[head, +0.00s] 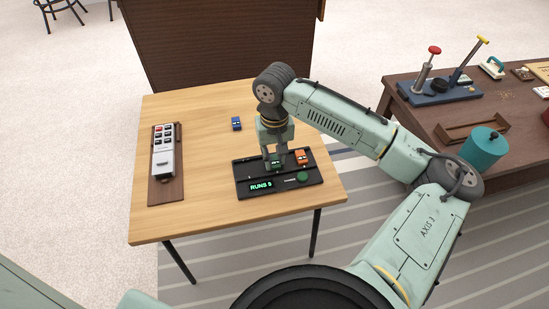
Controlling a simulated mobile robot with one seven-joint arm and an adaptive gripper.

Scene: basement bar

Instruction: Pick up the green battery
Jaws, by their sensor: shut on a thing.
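The small green battery (276,163) is at the black device (313,182) on the wooden table, partly hidden by my fingers. My gripper (273,161) points down over the device and is shut on the green battery. I cannot tell whether the battery touches the device or is slightly raised.
An orange block (301,157) sits on the device just right of my gripper. The device shows a "RUNS 5" display (261,186) and a green button (303,177). A blue block (236,123) lies behind. A brown board (168,192) with a white-grey keypad unit (164,160) lies left.

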